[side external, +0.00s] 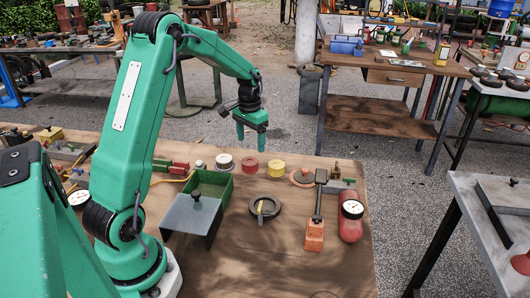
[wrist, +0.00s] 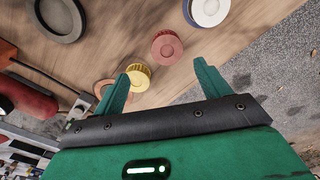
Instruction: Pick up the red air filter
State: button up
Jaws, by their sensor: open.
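The red air filter (side external: 249,164) is a short ribbed cylinder standing on the wooden table, between a white-topped filter (side external: 224,162) and a yellow filter (side external: 276,168). In the wrist view the red filter (wrist: 167,47) lies beyond the fingertips, between their lines. My gripper (side external: 251,141) is open and empty, pointing down above the row of filters, apart from the red one. In the wrist view its two fingers (wrist: 161,70) are spread, with the yellow filter (wrist: 138,76) close beside the left finger.
A green tray (side external: 218,188) with a grey plate stands in front of the filters. A dark ring (side external: 265,207), an orange-based tool (side external: 314,235) and a red gauge cylinder (side external: 350,220) lie to the right. Bare table is free at the front.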

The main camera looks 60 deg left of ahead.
aim_at(250, 161)
jog(key=shift+w+a+f, duration=0.1)
jog(key=shift+a+f, duration=0.45)
jog(key=shift+f, duration=0.15)
jog(key=shift+a+f, duration=0.1)
jog(key=shift+f, duration=3.8)
jog(key=c, duration=1)
jog(key=shift+c, duration=0.2)
jog(key=shift+r, duration=0.2)
